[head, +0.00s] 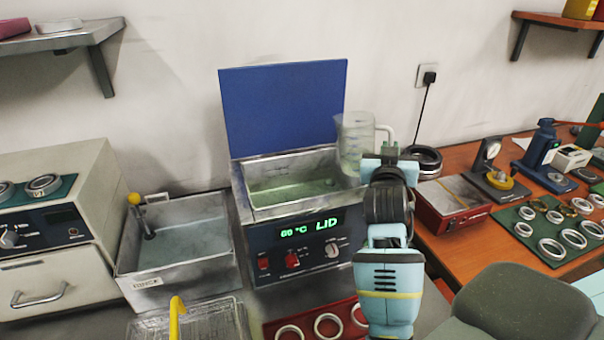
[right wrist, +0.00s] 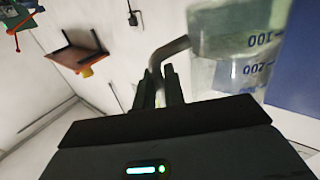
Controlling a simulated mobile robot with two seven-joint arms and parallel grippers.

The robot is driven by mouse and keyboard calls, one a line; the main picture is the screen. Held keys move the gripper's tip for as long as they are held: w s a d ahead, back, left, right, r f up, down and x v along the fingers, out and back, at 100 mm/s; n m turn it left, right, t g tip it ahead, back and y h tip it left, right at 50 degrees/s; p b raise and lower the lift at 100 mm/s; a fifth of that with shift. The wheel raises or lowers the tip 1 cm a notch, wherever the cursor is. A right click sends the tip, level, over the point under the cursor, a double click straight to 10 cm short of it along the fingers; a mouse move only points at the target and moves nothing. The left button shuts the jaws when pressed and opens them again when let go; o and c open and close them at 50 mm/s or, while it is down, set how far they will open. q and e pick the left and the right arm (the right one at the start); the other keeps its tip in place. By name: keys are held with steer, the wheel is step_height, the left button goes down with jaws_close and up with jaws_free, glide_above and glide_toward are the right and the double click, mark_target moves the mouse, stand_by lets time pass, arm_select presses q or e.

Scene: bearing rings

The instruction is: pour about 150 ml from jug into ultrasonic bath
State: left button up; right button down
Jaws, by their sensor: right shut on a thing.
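The clear jug (head: 354,142) is held up over the right rear of the ultrasonic bath, about upright in the head view. My right gripper (head: 388,152) is shut on its handle. The right wrist view shows the jug (right wrist: 230,50) with blue marks reading 100 and 200, and the gripper (right wrist: 161,85) at the handle. The ultrasonic bath (head: 300,246) has its blue lid (head: 284,105) raised and greenish liquid in its tank. Its display reads 60 °C or 80 °C and LID. No stream from the jug shows. My left gripper is out of view.
A metal rinse tank (head: 178,275) stands left of the bath, with a wire basket (head: 190,322) in front. A red tray of rings (head: 310,327) lies before the bath. A red box (head: 452,208) and a dial gauge (head: 490,170) stand on the wooden table at right.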

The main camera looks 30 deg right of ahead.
steer(key=shift+d+r+m, duration=0.15)
steer(key=shift+r+m, duration=0.15)
steer(key=shift+m, duration=0.2)
steer(key=shift+f, duration=0.15)
stand_by(1.9)
